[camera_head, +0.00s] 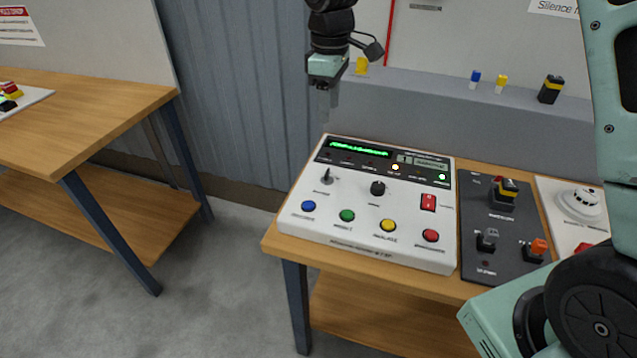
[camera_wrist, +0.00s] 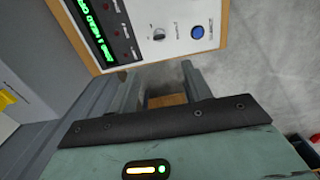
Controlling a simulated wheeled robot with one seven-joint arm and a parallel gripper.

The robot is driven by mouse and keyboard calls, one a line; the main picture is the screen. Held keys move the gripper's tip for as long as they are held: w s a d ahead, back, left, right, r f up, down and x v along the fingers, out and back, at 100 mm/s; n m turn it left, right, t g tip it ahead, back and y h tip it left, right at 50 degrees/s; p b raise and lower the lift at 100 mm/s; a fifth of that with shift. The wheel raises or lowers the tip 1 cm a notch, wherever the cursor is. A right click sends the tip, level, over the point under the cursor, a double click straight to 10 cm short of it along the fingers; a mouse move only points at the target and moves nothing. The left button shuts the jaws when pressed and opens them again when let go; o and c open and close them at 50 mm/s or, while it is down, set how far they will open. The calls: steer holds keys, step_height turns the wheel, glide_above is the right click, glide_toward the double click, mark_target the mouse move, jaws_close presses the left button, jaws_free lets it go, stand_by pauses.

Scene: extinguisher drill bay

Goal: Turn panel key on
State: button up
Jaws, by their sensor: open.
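The white control panel (camera_head: 310,222) lies on the wooden table with a lit green display (camera_head: 357,148). A small upright key (camera_head: 327,177) stands at its upper left, above the blue button (camera_head: 308,206). My gripper (camera_head: 329,103) hangs in the air over the panel's back left edge, apart from the key. In the wrist view my gripper (camera_wrist: 163,83) has its fingers spread with nothing between them. The key (camera_wrist: 158,34) shows there above the fingertips, beside the blue button (camera_wrist: 197,32). Which way the key is turned is too small to tell.
A black knob (camera_head: 377,188), a red rocker switch (camera_head: 428,202) and several coloured buttons share the panel. A dark switch box (camera_head: 480,262) sits close on its right. A grey ledge (camera_head: 430,100) runs behind.

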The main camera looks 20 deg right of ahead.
mark_target(328, 171)
step_height(328, 171, down, 17)
steer(key=p, duration=0.3)
steer(key=shift+f, duration=0.15)
steer(key=shift+c, duration=0.3)
steer(key=c, duration=0.9)
